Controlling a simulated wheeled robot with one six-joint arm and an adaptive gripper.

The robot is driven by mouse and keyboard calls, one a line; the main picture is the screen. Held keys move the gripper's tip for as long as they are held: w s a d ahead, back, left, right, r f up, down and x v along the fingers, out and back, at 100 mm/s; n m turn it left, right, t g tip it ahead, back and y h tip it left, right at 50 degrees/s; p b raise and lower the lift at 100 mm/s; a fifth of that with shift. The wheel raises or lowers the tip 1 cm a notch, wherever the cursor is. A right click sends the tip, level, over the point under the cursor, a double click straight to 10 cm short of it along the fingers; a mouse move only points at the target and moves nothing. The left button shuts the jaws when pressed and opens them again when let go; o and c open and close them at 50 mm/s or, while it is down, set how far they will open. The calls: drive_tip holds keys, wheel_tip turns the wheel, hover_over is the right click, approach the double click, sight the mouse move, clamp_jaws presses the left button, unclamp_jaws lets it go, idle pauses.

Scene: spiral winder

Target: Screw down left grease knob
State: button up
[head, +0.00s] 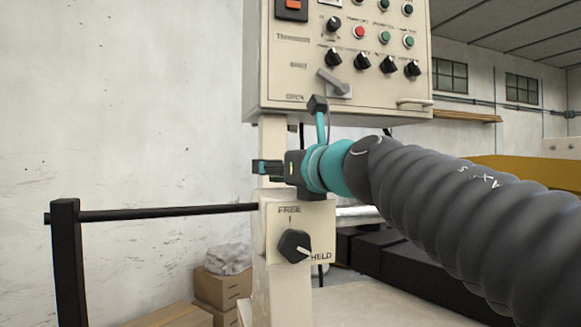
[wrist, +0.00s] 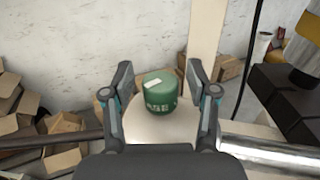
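The green grease knob (wrist: 160,97) has a pale patch on top and partly readable white lettering on its side. In the wrist view it stands between the two fingers of my gripper (wrist: 160,78), with a visible gap on each side. The fingers are open and do not appear to touch it. In the head view my gripper (head: 268,170) is in front of the cream post, just above the FREE/HELD plate. My own fingers largely hide the knob there.
A cream control panel (head: 285,80) with knobs and buttons hangs above my gripper. A black selector knob (head: 294,246) sits on the FREE/HELD plate below. A dark horizontal bar (head: 160,213) runs left to a black post (head: 68,265). Cardboard boxes (head: 215,288) lie on the floor.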

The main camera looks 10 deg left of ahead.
drive_tip(key=v, duration=1.2)
drive_tip(key=shift+w+d, duration=0.1)
